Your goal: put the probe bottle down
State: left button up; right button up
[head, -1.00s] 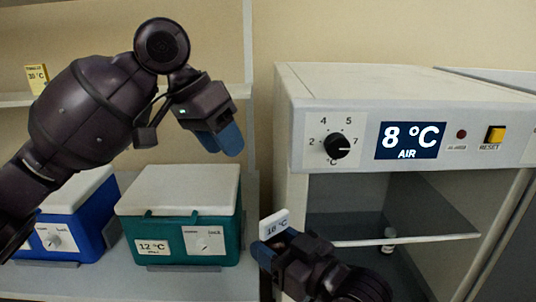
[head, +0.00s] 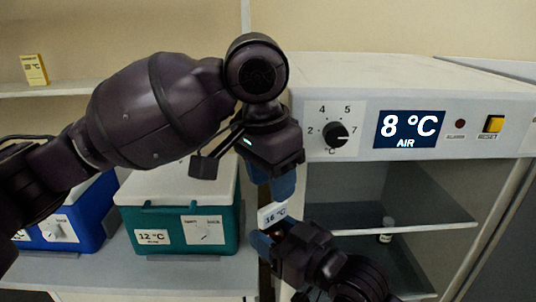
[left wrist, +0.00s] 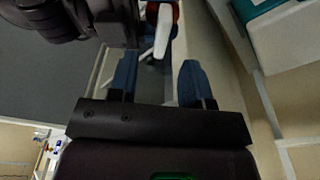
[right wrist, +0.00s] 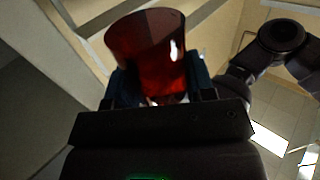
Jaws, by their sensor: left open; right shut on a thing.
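My right gripper (head: 272,233) is shut on the probe bottle, a dark red, see-through vessel (right wrist: 148,45) that fills the space between the fingers in the right wrist view. In the head view the bottle's body is hidden, but a white tag (head: 271,214) reading about 16 °C stands above the fingers. The bottle is held in front of the cabinet's left edge. My left gripper (head: 284,184) is open and empty just above the tag, pointing down. In the left wrist view the white tag (left wrist: 163,32) and a bit of red lie beyond the open left fingers (left wrist: 157,82).
The open cabinet (head: 455,75) at right shows 8 °C AIR, with a dial, a yellow reset button and a shelf. A teal cool box (head: 150,222) marked 12 °C and a blue one (head: 92,215) sit at left.

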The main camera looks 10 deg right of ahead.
aim_at(276, 207)
pick_arm(q)
jog(key=shift+w+d+f, duration=0.1)
jog(key=shift+d+f, duration=0.05)
jog(key=shift+f, duration=0.9)
jog(key=shift+w+d+f, duration=0.1)
jog(key=shift+f, duration=0.9)
jog(key=shift+w+d+f, duration=0.1)
jog(key=shift+d+f, duration=0.05)
jog(key=shift+f, duration=0.9)
jog(key=shift+s, duration=0.1)
grip_shut()
pick_arm(e)
jog(key=o, duration=1)
